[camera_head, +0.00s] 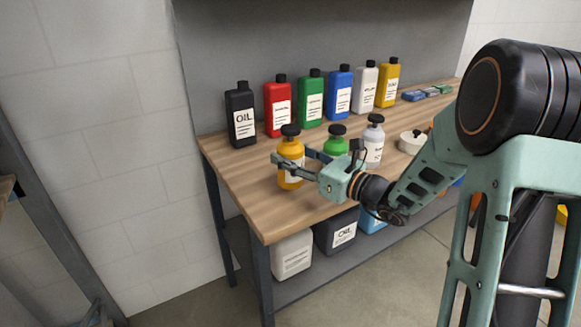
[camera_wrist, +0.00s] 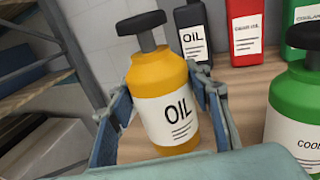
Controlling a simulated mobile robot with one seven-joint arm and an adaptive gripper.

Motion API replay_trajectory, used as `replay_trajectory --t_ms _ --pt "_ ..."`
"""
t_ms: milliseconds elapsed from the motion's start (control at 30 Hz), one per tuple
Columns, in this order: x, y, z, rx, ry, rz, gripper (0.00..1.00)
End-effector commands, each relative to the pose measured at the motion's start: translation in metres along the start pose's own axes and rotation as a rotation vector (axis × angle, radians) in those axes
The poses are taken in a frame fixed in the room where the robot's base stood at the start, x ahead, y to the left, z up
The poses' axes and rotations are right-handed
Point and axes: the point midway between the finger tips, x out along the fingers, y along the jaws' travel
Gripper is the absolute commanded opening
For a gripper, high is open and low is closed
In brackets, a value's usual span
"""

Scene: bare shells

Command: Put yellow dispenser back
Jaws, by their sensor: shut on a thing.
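The yellow dispenser (camera_head: 291,151), with a black pump top and a white OIL label, stands near the left front of the wooden workbench (camera_head: 237,185). In the wrist view the yellow dispenser (camera_wrist: 165,97) is upright between the two fingers. My gripper (camera_head: 290,165) is shut on its body; in the wrist view the gripper (camera_wrist: 165,105) has a finger on each side of it. I cannot tell whether the dispenser's base touches the bench. A green dispenser (camera_head: 336,143) and a grey-white dispenser (camera_head: 373,138) stand in a row to its right.
Behind stand a black bottle (camera_head: 241,128), a red bottle (camera_head: 278,103) and several others. A white round container (camera_head: 411,142) is right of the dispensers. Canisters, including a pale one (camera_head: 292,255), sit on the lower shelf. The bench's left front corner is clear.

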Motion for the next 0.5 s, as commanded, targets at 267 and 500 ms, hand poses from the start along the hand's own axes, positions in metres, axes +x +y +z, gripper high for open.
replay_trajectory --t_ms 267,500 --pt "0.002 -0.001 -0.032 0.001 -0.003 0.000 0.01" --pt "0.002 -0.001 -0.032 -0.001 -0.003 0.000 0.01"
